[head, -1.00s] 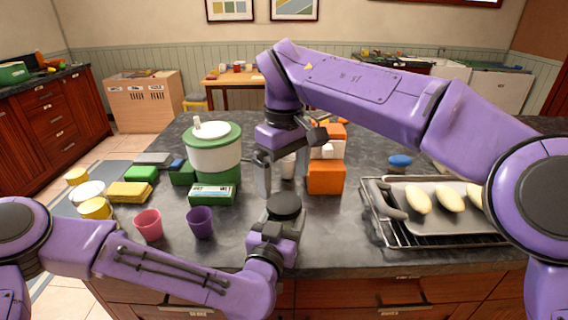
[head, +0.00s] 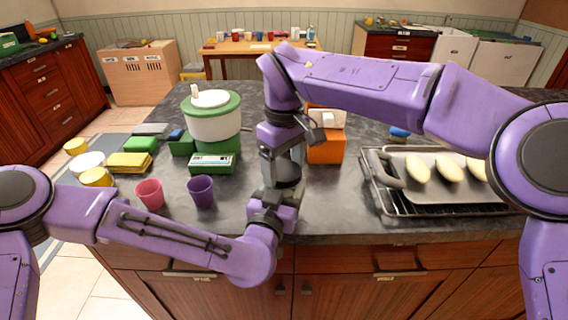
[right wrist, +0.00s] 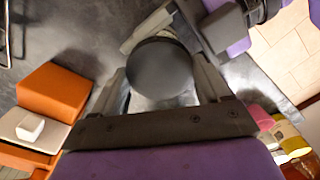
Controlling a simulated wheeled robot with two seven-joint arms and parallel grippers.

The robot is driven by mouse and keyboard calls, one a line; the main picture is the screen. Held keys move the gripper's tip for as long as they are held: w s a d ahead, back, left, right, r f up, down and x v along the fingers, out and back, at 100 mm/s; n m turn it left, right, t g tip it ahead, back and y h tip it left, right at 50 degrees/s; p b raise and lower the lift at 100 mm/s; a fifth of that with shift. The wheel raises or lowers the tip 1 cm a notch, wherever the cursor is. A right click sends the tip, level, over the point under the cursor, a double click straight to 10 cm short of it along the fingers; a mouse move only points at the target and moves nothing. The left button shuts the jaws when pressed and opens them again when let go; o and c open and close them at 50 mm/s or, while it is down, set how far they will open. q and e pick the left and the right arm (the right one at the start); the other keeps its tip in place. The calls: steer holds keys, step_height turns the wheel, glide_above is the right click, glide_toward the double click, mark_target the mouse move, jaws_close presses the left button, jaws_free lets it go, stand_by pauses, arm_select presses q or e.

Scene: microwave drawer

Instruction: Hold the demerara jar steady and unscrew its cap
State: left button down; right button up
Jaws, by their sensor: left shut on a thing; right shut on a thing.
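The demerara jar's dark round cap (head: 288,173) shows near the front edge of the counter; the jar body is mostly hidden by my grippers. My left gripper (head: 281,192) is shut on the jar from the front, low down. My right gripper (head: 282,170) comes from above, with its fingers on either side of the cap, shut on it. In the right wrist view the cap (right wrist: 160,68) is a dark disc between the two fingers of my right gripper (right wrist: 162,80). The left gripper (right wrist: 205,30) shows beyond it.
A green and white canister (head: 212,118) and two cups, pink (head: 149,194) and purple (head: 201,191), stand to the left. An orange box (head: 326,147) is close behind on the right. A tray (head: 440,188) with pale loaves lies on a rack at right.

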steer(key=n, duration=0.6)
steer(key=shift+n, duration=0.3)
steer(key=n, duration=1.2)
steer(key=shift+n, duration=0.3)
steer(key=n, duration=0.3)
steer(key=shift+r, duration=0.1)
steer(key=n, duration=1.2)
steer(key=shift+d+n, duration=0.1)
steer(key=shift+n, duration=0.3)
steer(key=n, duration=1.8)
steer(key=shift+r+n, duration=0.1)
steer(key=shift+n, duration=0.3)
